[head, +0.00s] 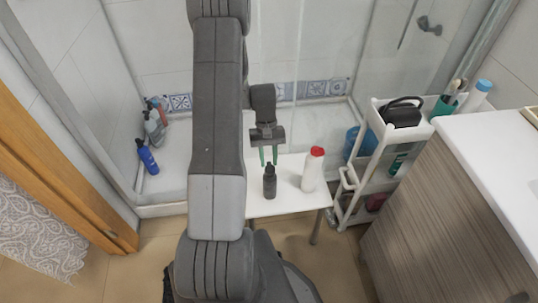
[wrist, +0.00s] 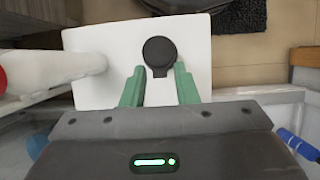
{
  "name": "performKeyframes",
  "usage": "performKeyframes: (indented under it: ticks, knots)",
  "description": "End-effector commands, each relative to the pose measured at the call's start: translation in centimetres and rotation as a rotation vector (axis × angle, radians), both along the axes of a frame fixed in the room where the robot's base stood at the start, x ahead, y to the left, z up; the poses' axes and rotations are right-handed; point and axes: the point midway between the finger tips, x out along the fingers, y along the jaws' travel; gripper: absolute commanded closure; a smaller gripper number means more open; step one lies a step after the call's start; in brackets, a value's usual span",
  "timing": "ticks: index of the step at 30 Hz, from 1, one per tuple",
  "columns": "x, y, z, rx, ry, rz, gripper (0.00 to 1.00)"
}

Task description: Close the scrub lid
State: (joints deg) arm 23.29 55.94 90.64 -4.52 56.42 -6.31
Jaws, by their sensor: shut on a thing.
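A dark bottle (head: 270,184) with a narrow black top stands upright on the small white table (head: 288,203). In the wrist view its round black top (wrist: 158,49) shows from above, with a narrow part pointing toward my gripper. My gripper (head: 268,155) has green fingers and points down at the top of this bottle. In the wrist view the fingertips (wrist: 159,71) lie on either side of the narrow part, shut on it. I cannot read a label, so which container is the scrub, and whether its lid is open, cannot be told.
A white bottle with a red cap (head: 312,171) stands close on the right on the table. A white cart (head: 362,176) and a wood-fronted cabinet (head: 432,205) stand further right. A blue bottle (head: 147,157) and other bottles stand at the left, by the shower wall.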

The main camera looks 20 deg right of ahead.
Motion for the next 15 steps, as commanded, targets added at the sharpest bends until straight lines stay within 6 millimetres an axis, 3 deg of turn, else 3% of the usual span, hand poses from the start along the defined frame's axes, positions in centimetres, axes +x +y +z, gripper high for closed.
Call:
performKeyframes:
  ticks: [7, 10, 11, 15]
  knots:
    - [0.09, -0.02, -0.09, 0.001, 0.01, 0.0, 0.96]
    - [0.09, -0.02, -0.09, 0.001, 0.01, 0.0, 1.0]
    - [0.08, -0.02, -0.09, 0.001, 0.01, 0.0, 0.84]
    - [0.07, -0.02, -0.09, 0.002, 0.01, 0.0, 0.57]
